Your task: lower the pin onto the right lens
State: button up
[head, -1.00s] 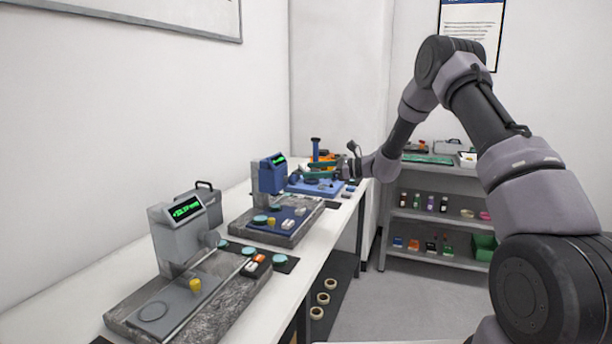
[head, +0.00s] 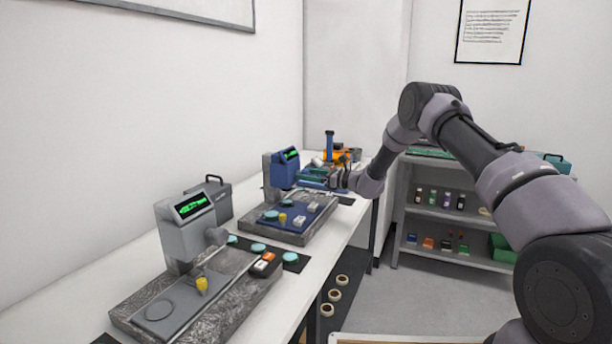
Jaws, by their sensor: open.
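My gripper (head: 338,178) is small and dark at the far end of the bench, close to the blue instrument there. It is open; its fingertips are hard to make out. A blue instrument (head: 286,170) with a green display stands mid-bench on a stone base. Its blue plate (head: 296,218) carries a yellow knob (head: 283,218), pale blocks and teal discs, one at left (head: 270,215) and one at right (head: 312,206). A nearer grey instrument (head: 187,232) has a yellow knob (head: 202,285). I cannot tell which disc is the right lens, and no pin is clearly visible.
Several teal discs (head: 290,257) lie on a dark mat beside the grey instrument, near an orange-and-white switch block (head: 263,262). A blue post (head: 329,145) and orange items stand at the bench's far end. A shelf unit (head: 440,224) stands to the right.

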jog(key=shift+w+a, duration=0.15)
jog(key=shift+a, duration=0.35)
jog(key=shift+c, duration=0.2)
grip_shut()
